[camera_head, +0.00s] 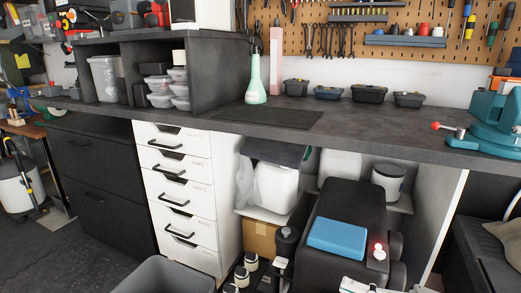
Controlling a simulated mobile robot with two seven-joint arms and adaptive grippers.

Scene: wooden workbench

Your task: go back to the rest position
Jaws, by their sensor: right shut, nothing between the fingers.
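My right gripper is hard to make out low in the picture, near the bottom edge. It is shut with nothing between its fingers, and it is apart from the things on the benchtop. My left gripper does not show. The dark workbench (385,128) runs across the whole picture.
A teal vise (495,122) stands at the bench's right end. A green bottle (255,82) and several dark bins (367,94) stand at the back. White drawers (178,170) are below. A grey tub (165,275) stands on the floor. The front middle of the benchtop is clear.

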